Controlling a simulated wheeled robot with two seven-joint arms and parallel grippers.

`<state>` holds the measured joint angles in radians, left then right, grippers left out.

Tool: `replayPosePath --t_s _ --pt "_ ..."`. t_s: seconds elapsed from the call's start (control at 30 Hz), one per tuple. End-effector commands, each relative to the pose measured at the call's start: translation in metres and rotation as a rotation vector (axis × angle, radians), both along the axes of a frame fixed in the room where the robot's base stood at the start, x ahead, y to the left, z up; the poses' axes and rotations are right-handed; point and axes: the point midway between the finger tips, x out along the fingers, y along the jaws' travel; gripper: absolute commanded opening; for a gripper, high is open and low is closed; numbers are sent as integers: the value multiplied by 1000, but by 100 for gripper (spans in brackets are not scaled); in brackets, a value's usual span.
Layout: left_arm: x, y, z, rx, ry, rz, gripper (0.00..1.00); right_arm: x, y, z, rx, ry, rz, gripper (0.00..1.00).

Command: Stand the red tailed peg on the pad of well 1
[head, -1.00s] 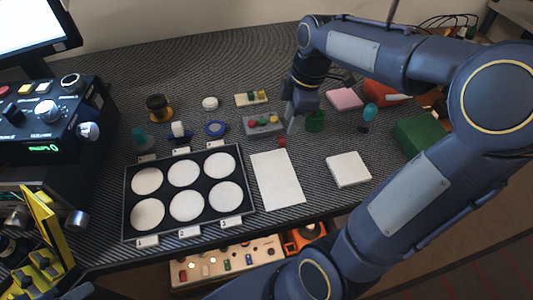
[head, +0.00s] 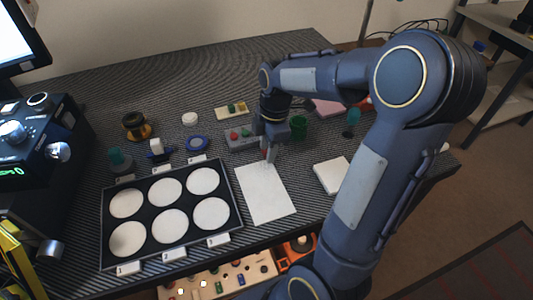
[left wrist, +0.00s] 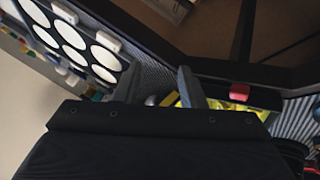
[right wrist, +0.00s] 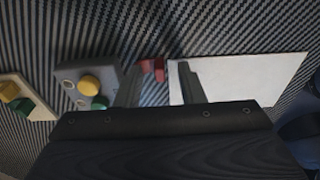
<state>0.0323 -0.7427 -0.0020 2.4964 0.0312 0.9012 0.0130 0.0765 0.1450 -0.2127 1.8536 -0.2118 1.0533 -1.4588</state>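The red tailed peg (right wrist: 152,70) is on the striped table beside the white sheet's end in the right wrist view; only a bit of red (head: 264,154) shows in the head view. My right gripper (right wrist: 156,80) is open, its fingers apart with the peg at the gap between their tips; contact cannot be told. It also shows in the head view (head: 270,158), pointing down. The black tray (head: 236,195) holds several white round pads at left; I cannot read for certain which label marks well 1. My left gripper (left wrist: 158,82) is open and empty, outside the head view.
A grey block (right wrist: 75,72) with coloured knobs stands close beside the right gripper. The white sheet (head: 265,195) lies between tray and white square pad (head: 332,176). A yellow rack (left wrist: 220,103) shows beyond the left fingers.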

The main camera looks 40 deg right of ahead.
Motion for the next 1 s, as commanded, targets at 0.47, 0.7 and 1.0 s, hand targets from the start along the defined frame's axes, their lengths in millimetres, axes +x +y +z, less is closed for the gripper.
replayPosePath --t_s 0.47,0.7,1.0 --pt "0 0 0 0 0 0 36 0 0 1 0 0 0 0" --pt "0 0 0 0 0 0 36 0 0 1 0 0 0 0" --pt "0 0 5 0 0 0 36 1 0 15 -1 -2 1 0"
